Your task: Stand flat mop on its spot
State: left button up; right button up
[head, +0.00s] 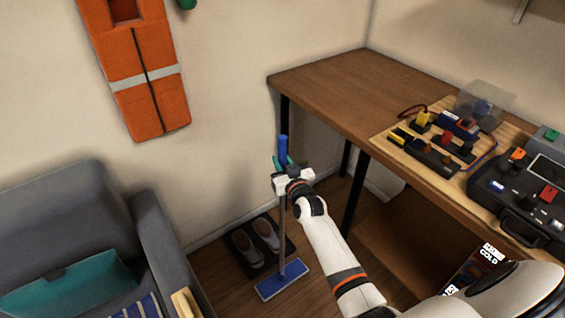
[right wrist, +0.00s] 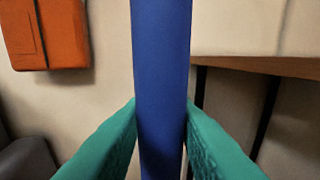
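The flat mop (head: 283,283) stands upright, with a blue rectangular head low at the floor, a grey pole and a blue grip at the top. My right gripper (head: 284,168) is around the upper handle. In the right wrist view the blue handle (right wrist: 161,70) runs vertically between the green fingers (right wrist: 160,130), which press against it from both sides. The mop head appears to be on or just above the wooden floor; I cannot tell which. No marked spot for the mop can be made out. My left gripper is not in view.
A dark shoe tray (head: 287,262) with a pair of shoes lies behind the mop head. A wooden workbench (head: 330,75) with electronics stands at the right. A grey armchair (head: 160,240) is at the left. An orange case (head: 150,105) hangs on the wall.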

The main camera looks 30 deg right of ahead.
jog(key=o, duration=0.4)
jog(key=shift+r, duration=0.1)
jog(key=s+a, duration=0.2)
jog(key=s, duration=1)
jog(key=s+a+f+n+g+y, duration=0.1)
jog(key=s+a+f+g, duration=0.3)
jog(key=f, duration=0.7)
jog(key=s+f+g+y, duration=0.1)
jog(key=s+f+g, duration=0.1)
jog(key=s+f, duration=0.6)
jog(key=s+a+f+n+g+y, duration=0.1)
jog(key=s+a+f+g, duration=0.15)
jog(key=f, duration=1.05)
jog(key=s+f+g, duration=0.2)
jog(key=s+f, duration=0.2)
jog(key=s, duration=0.6)
jog(key=s+f+n+g, duration=0.1)
jog(key=s+f+g, duration=0.2)
jog(key=s, duration=0.7)
jog(key=s+f+g, duration=0.3)
jog(key=s+f, duration=0.4)
jog(key=s, duration=0.3)
jog(key=shift+d+f+n+h+p, duration=0.2)
jog(key=shift+d+n+h+p, duration=0.1)
jog(key=shift+d+n+h, duration=0.1)
